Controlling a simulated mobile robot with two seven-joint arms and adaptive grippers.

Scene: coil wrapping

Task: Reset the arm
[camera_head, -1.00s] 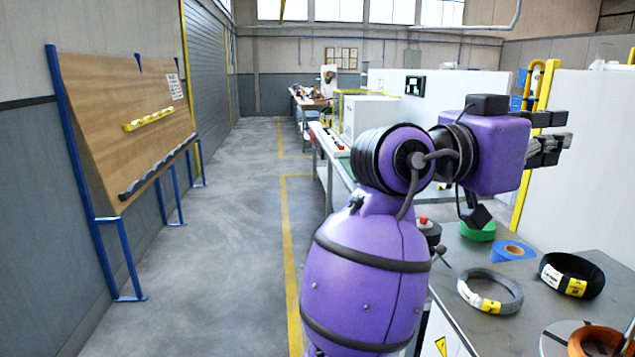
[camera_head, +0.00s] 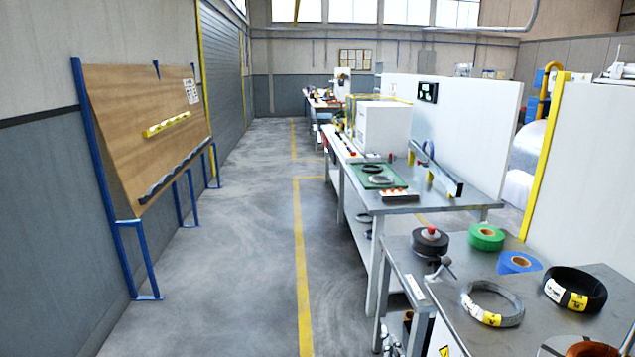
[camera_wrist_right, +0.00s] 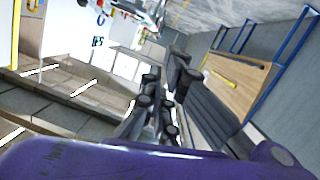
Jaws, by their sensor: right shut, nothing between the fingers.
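My right gripper (camera_wrist_right: 158,98) shows in the right wrist view, its dark fingers closed together with nothing between them. A purple part of my own arm (camera_wrist_right: 150,160) fills the bottom of that view. The picture there is tilted, with the wall and the wooden board at the right. In the head view neither arm nor gripper shows. My left gripper is not in any view.
A workbench (camera_head: 420,248) at the right front carries a grey wire coil (camera_head: 492,303), a black coil (camera_head: 575,289), green tape (camera_head: 486,237), blue tape (camera_head: 519,262) and black tape (camera_head: 430,241). A wooden board (camera_head: 145,115) stands at the left wall. The floor aisle (camera_head: 240,250) is clear.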

